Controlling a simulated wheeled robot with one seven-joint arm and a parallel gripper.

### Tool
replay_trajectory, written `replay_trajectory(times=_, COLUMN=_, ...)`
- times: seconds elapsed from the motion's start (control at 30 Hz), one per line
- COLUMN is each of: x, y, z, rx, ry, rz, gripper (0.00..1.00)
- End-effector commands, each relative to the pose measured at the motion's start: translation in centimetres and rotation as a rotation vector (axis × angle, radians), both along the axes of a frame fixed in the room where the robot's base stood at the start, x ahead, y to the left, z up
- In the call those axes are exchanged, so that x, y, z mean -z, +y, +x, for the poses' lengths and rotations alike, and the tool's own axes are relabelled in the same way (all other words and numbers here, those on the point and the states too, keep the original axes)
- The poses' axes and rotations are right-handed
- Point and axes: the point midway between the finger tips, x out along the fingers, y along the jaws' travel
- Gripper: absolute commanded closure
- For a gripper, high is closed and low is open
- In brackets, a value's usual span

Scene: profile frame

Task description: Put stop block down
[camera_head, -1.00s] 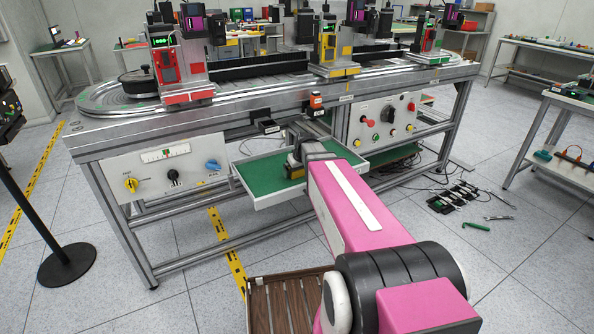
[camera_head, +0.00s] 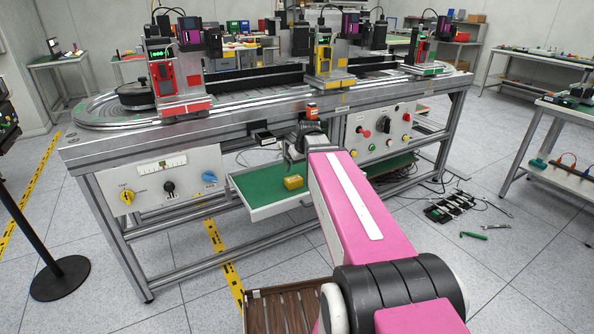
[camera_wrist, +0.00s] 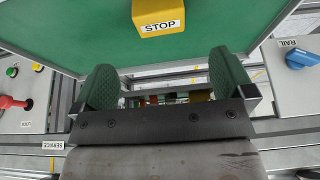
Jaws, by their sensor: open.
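The stop block (camera_head: 294,182) is a small yellow block lying on the green floor of the open drawer tray (camera_head: 262,192). In the wrist view the stop block (camera_wrist: 158,16) shows its STOP label at the top of the picture, on the green surface. My gripper (camera_wrist: 164,84) is open, with its two green ribbed fingers apart and nothing between them. The block is beyond the fingertips and apart from them. In the head view my gripper (camera_head: 296,150) is over the back part of the tray, partly hidden by my pink arm.
The workbench (camera_head: 190,128) carries red and yellow stations on its top, above and behind the tray. A left control panel (camera_head: 162,178) and a right panel (camera_head: 384,130) flank the tray. A black post stands at the far left. Tools lie on the floor at right.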

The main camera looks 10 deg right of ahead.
Motion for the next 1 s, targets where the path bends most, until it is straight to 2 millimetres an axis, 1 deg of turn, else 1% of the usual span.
replay_trajectory(times=0.1, x=-0.6, y=-0.1, z=-0.3, rx=0.001, ry=0.000, rz=0.000, gripper=0.00)
replay_trajectory(times=0.17, x=-0.3, y=0.0, z=-0.6, rx=0.006, ry=0.007, rz=0.000, gripper=0.00)
replay_trajectory(times=0.2, x=0.2, y=0.0, z=-1.1, rx=0.011, ry=0.018, rz=0.000, gripper=0.00)
replay_trajectory(times=0.27, x=1.4, y=0.2, z=-2.0, rx=0.028, ry=0.042, rz=0.001, gripper=0.00)
replay_trajectory(times=0.37, x=4.3, y=0.5, z=-4.5, rx=0.072, ry=0.104, rz=-0.001, gripper=0.00)
replay_trajectory(times=0.4, x=5.7, y=0.6, z=-5.6, rx=0.093, ry=0.134, rz=-0.003, gripper=0.00)
replay_trajectory(times=0.5, x=8.7, y=0.9, z=-8.4, rx=0.147, ry=0.198, rz=-0.011, gripper=0.00)
replay_trajectory(times=0.6, x=11.2, y=1.1, z=-11.0, rx=0.193, ry=0.257, rz=-0.022, gripper=0.00)
replay_trajectory(times=0.7, x=13.1, y=1.2, z=-13.2, rx=0.235, ry=0.305, rz=-0.034, gripper=0.00)
replay_trajectory(times=0.8, x=14.7, y=1.3, z=-15.1, rx=0.271, ry=0.343, rz=-0.045, gripper=0.00)
replay_trajectory(times=0.9, x=15.7, y=1.3, z=-16.4, rx=0.296, ry=0.369, rz=-0.055, gripper=0.00)
replay_trajectory(times=1.0, x=16.1, y=1.3, z=-17.0, rx=0.308, ry=0.382, rz=-0.061, gripper=0.00)
